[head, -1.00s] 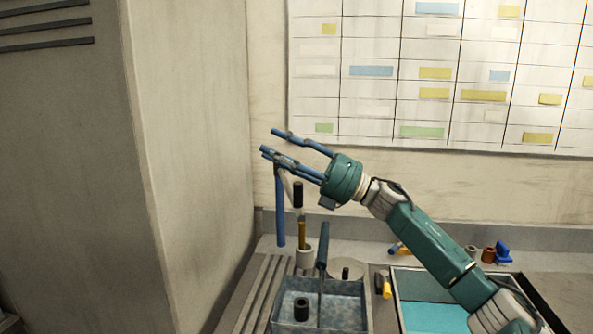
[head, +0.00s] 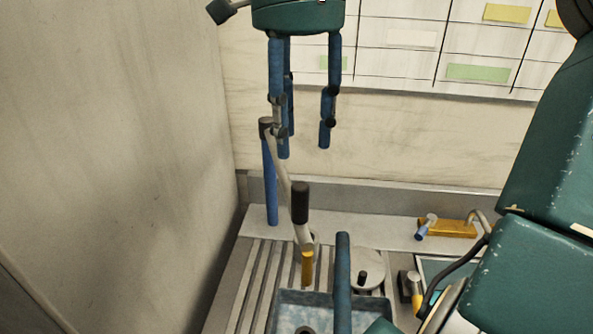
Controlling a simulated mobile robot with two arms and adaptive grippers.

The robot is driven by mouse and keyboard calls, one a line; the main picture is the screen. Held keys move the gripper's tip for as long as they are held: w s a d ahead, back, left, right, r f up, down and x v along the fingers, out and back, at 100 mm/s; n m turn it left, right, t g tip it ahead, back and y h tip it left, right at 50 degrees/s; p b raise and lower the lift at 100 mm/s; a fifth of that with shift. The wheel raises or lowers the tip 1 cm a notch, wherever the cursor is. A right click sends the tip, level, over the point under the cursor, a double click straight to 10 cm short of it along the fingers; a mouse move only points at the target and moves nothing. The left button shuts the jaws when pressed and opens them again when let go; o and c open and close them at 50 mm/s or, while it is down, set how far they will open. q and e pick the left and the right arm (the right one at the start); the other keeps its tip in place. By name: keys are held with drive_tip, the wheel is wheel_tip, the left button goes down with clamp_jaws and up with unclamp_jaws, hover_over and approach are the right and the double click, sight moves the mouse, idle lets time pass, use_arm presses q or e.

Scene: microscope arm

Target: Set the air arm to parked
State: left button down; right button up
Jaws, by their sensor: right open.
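My left gripper is not in view.
A blue-grey basin (head: 290,298) stands in front, with an upright blue lever (head: 343,275) before it. A pale round lid (head: 367,268) and an orange block (head: 452,229) lie to the right. A tall wall closes off the left.

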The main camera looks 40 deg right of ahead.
sight(299, 185)
drive_tip(key=f, duration=0.3)
drive_tip(key=s+f, duration=0.1)
drive_tip(key=shift+a+f+p, duration=0.2)
drive_tip(key=shift+a+p, duration=0.1)
drive_tip(key=shift+p, duration=0.1)
drive_tip(key=f, duration=0.2)
drive_tip(key=f+p, duration=0.1)
drive_tip(key=f, duration=0.1)
drive_tip(key=shift+w+d, duration=0.2)
drive_tip(key=shift+w, duration=0.1)
drive_tip(key=shift+f, duration=0.45)
drive_tip(key=shift+s+f, duration=0.1)
drive_tip(key=shift+f, duration=0.15)
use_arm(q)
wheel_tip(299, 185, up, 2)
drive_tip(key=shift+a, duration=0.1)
use_arm(e)
drive_tip(key=shift+a, duration=0.1)
clamp_jaws()
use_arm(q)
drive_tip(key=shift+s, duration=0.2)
